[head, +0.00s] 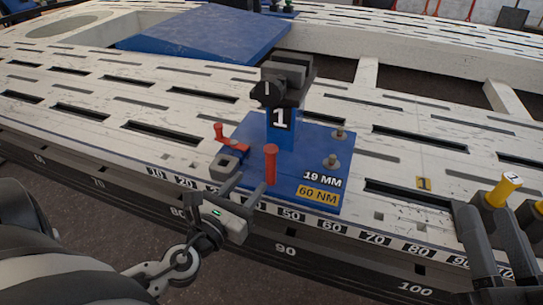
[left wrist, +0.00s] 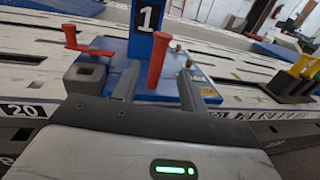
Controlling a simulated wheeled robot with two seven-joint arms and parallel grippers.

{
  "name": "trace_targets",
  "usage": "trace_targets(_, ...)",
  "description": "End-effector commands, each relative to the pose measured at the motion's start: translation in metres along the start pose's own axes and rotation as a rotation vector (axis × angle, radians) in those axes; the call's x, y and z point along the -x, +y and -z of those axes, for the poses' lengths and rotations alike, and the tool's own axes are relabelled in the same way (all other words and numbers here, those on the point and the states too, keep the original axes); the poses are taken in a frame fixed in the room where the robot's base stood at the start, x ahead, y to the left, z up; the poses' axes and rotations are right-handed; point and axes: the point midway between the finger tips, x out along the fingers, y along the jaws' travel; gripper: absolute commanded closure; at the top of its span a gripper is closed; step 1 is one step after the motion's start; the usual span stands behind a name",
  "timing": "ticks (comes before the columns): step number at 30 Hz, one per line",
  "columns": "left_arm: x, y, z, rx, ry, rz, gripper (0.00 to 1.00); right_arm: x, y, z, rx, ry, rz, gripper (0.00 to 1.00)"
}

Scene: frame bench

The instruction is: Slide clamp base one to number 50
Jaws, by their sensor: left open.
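Clamp base one (head: 250,135) is a blue plate with a post marked 1, a black clamp head and red handles. It lies flat on the white frame bench. The number 50 (head: 291,215) is on the scale just below its front edge, and its front right corner is near 60. My left gripper (head: 250,181) is open at the plate's front left. In the left wrist view its fingers (left wrist: 155,75) lie either side of the upright red handle (left wrist: 158,58); I cannot tell whether they touch it.
A blue panel (head: 205,35) lies at the back. The scale strip to the right, from 70 to 90, is clear. The bench's front edge drops off below the scale.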

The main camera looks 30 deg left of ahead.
Motion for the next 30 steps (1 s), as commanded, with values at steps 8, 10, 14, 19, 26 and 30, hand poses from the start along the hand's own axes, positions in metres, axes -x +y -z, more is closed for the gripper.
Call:
trace_targets(8,-0.062,0.000,-0.002,0.003,-0.003,-0.001,0.57,0.004,0.000,-0.012,-0.084,-0.079,-0.024,0.64)
trace_targets(10,-0.075,0.000,-0.001,0.003,-0.003,-0.001,0.57,0.005,0.000,-0.013,-0.090,-0.085,-0.024,0.64)
trace_targets(14,-0.093,0.000,0.000,0.002,-0.001,0.000,0.57,0.005,0.000,-0.015,-0.095,-0.091,-0.026,0.64)
trace_targets(19,-0.105,0.000,0.000,0.002,0.000,0.000,0.57,0.005,0.000,-0.015,-0.092,-0.088,-0.026,0.64)
trace_targets(26,-0.107,0.000,0.001,0.003,0.002,0.000,0.57,0.005,0.000,-0.014,-0.090,-0.085,-0.026,0.64)
trace_targets(30,-0.106,0.000,0.001,0.003,0.002,0.000,0.73,0.005,0.000,-0.014,-0.089,-0.085,-0.026,0.64)
